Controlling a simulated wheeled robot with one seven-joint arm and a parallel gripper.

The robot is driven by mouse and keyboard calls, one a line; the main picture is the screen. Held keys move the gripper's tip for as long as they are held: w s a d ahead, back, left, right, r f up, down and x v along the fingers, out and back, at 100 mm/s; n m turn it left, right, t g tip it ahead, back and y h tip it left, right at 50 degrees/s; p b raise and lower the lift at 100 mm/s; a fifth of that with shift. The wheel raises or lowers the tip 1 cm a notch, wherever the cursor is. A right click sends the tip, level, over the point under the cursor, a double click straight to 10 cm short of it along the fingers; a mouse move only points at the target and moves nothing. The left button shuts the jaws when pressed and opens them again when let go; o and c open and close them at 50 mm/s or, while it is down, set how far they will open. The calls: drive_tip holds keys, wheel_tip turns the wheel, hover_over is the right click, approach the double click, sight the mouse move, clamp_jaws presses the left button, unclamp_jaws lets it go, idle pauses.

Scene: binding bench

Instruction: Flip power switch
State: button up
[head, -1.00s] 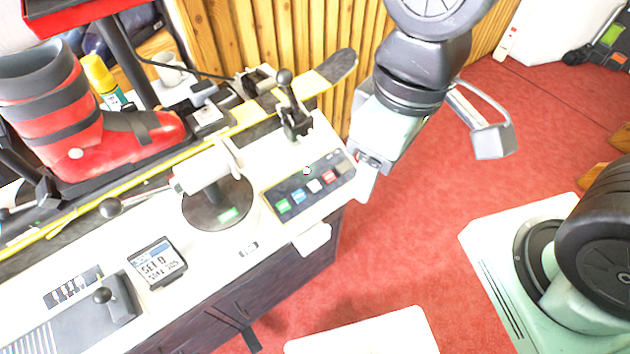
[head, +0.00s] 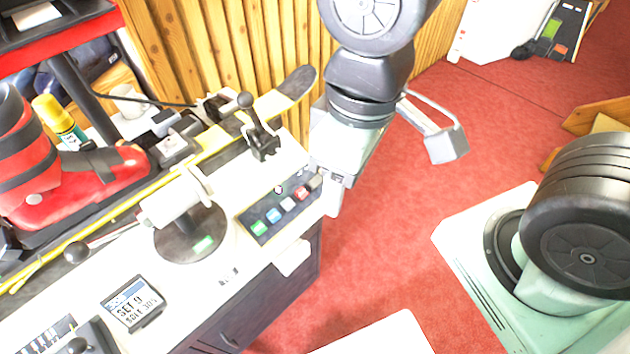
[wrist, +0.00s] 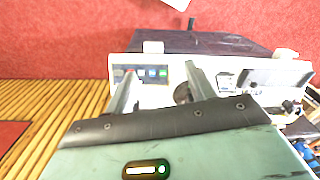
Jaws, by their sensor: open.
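A dark control panel (head: 280,208) with a row of small coloured buttons lies on the white bench top near its right edge. In the wrist view the panel (wrist: 150,72) shows between my fingers, farther off. The buttons run green, blue, white and red, with a dark piece at the right end; I cannot tell which part is the power switch. My gripper (head: 335,192) is just right of the panel's right end in the head view. In the wrist view my gripper (wrist: 161,86) is open, with nothing between the fingertips. I see no contact with the panel.
A black lever (head: 258,130) stands behind the panel. A round dark base with a white roller (head: 190,235) is to its left. A red ski boot (head: 75,180) and a yellow-edged ski line the back. A small display (head: 132,303) is at front left.

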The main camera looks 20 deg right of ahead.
drive_tip(key=shift+w+f, duration=0.1)
drive_tip(key=shift+f, duration=0.05)
drive_tip(key=c, duration=0.8)
drive_tip(key=w+f+m, duration=0.2)
drive_tip(key=w, duration=0.1)
drive_tip(key=w+d+f+m, duration=0.1)
drive_tip(key=w+f+m, duration=0.2)
drive_tip(key=w+d+f+m+y+b, duration=0.1)
drive_tip(key=w+f+m, duration=0.2)
drive_tip(key=shift+w+d+f+t, duration=0.1)
drive_tip(key=shift+w+d+t, duration=0.1)
drive_tip(key=shift+d+t, duration=0.1)
clamp_jaws()
drive_tip(key=w+d+f+m+t+y, duration=0.2)
drive_tip(key=w+d+f+m, duration=0.5)
drive_tip(key=m, duration=0.5)
drive_tip(key=shift+w+f+m+t+b, duration=0.4)
drive_tip(key=shift+w+f, duration=0.55)
drive_tip(key=shift+f, duration=0.75)
drive_tip(key=shift+d, duration=0.1)
